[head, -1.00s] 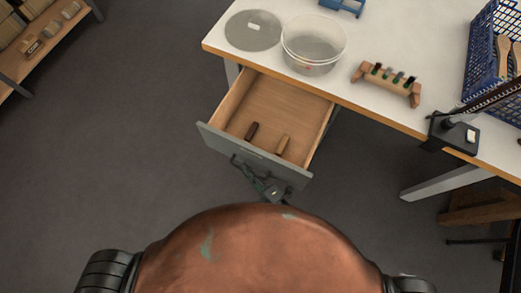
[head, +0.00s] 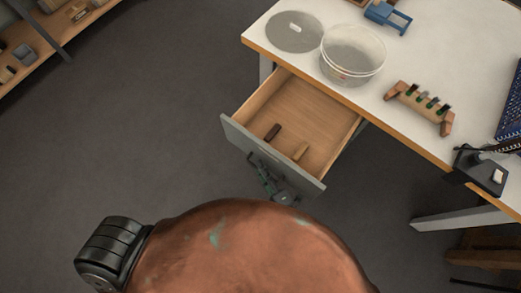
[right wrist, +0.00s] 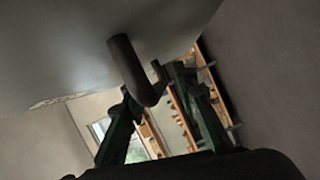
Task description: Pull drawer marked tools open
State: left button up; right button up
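The drawer (head: 313,106) is pulled well out from under the white table. Its wooden inside is in plain view, and its grey front panel (head: 235,137) faces me. I cannot read any label on it. My right gripper (head: 262,166) is at the outside of that panel. In the right wrist view, the dark bent handle (right wrist: 128,68) comes down from the panel between the spread fingers of my right gripper (right wrist: 158,92). The fingers stand apart with a gap, and I cannot tell whether either touches the handle. My left gripper is not in view.
A dark brown piece (head: 272,132) and a tan piece (head: 301,152) lie in the drawer. On the table (head: 450,60) are a clear tub (head: 352,55), a grey disc (head: 294,32) and a wooden rack (head: 420,104). Floor left of the drawer is clear.

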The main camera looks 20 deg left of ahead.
jog(key=shift+s+d, duration=0.15)
jog(key=v, duration=1.1)
jog(key=shift+s+d, duration=0.2)
jog(key=shift+d, duration=0.05)
